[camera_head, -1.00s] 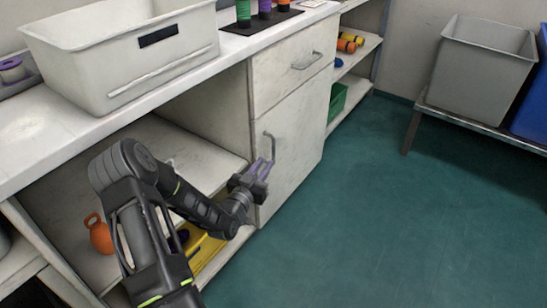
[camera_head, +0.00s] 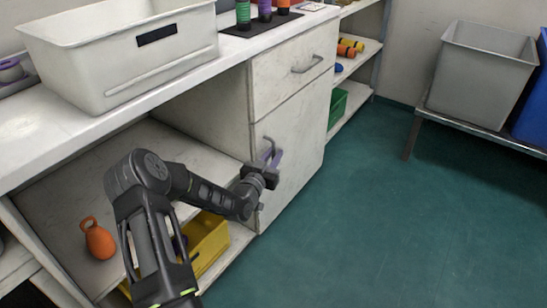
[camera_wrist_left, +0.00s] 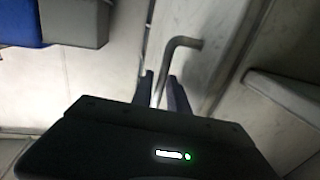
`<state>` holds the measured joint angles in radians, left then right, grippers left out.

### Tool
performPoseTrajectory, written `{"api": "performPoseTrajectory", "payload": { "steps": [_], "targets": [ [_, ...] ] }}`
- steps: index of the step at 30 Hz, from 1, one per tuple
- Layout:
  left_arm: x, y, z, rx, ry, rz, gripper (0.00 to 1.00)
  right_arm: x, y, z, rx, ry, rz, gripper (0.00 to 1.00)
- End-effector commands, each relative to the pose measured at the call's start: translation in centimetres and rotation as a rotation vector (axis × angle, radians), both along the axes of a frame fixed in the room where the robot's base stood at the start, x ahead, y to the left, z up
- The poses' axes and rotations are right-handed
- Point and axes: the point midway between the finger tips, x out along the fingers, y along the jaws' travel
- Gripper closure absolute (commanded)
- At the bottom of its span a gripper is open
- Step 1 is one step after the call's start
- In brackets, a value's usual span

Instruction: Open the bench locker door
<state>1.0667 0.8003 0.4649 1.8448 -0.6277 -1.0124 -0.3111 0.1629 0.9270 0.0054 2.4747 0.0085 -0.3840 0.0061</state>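The bench locker door (camera_head: 298,150) is the pale panel below the drawer. It looks shut, flush with the bench front. Its upright metal handle (camera_head: 267,146) is near the door's left edge. My left gripper (camera_head: 273,159) reaches in from the left, with its purplish fingers at the handle. In the left wrist view the bent handle bar (camera_wrist_left: 183,42) runs down between the two fingertips (camera_wrist_left: 161,82). The fingers look apart, one on each side of the bar, with no clear grip on it. The lower end of the bar is hidden by the gripper body. My right gripper is out of view.
A drawer with its own handle (camera_head: 307,65) sits above the door. Left of it is an open shelf with an orange object (camera_head: 98,239) and a yellow bin (camera_head: 207,240). A grey bin (camera_head: 482,75) stands on a rack at right. The green floor before the door is clear.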

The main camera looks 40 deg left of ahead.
Motion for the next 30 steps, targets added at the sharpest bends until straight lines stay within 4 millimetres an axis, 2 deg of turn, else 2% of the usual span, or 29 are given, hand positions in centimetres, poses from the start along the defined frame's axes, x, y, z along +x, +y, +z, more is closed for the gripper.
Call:
{"api": "performPoseTrajectory", "payload": {
  "steps": [5,12,30],
  "targets": [
    [-0.02,0.0,0.01,0.0,0.0,0.0,0.8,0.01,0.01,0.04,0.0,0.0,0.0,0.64],
    [-0.04,0.01,-0.01,0.0,0.001,0.0,1.0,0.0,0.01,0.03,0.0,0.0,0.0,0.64],
    [-0.07,0.02,-0.04,0.0,0.001,0.001,1.0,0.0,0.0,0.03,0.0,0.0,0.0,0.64]
  ]
}}
